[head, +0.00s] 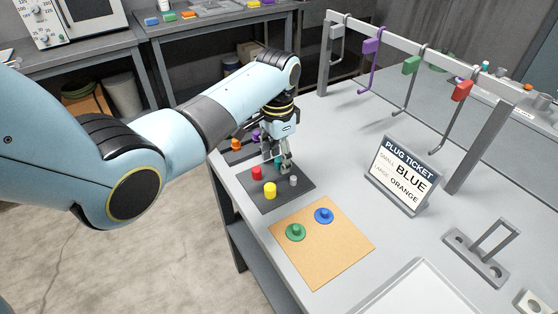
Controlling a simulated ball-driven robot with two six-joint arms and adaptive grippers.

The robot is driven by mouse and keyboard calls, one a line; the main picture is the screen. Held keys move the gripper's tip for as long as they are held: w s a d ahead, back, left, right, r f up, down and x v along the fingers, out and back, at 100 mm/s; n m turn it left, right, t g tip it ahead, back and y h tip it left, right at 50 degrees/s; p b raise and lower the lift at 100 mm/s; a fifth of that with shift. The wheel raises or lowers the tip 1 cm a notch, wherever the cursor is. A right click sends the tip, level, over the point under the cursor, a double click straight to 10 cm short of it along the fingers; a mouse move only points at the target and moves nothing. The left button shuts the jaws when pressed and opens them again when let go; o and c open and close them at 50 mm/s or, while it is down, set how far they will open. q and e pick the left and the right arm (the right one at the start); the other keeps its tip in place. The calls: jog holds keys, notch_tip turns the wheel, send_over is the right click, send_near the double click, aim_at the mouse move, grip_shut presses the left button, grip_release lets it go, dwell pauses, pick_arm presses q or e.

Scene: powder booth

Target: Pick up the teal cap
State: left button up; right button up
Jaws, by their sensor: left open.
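The teal cap (278,162) stands on the dark mat (299,197), partly hidden by my left gripper (283,168). The gripper points down over the far part of the mat with its fingers open at the teal cap. I cannot tell whether the fingers touch it. A red cap (257,173), a yellow cap (269,190) and a small grey cap (293,181) stand on the same mat. My right gripper does not show.
A cork board (335,252) with a green knobbed disc (295,232) and a blue one (324,215) lies nearer. A plug ticket sign (404,175) stands to the right. A hook rack (410,70) runs behind. Orange (235,145) and purple pieces sit left of the gripper.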

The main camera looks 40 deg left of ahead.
pick_arm(q)
jog(key=shift+f, duration=0.5)
jog(key=shift+c, duration=0.3)
jog(key=c, duration=0.7)
jog(key=shift+r, duration=0.15)
jog(key=shift+c, duration=0.2)
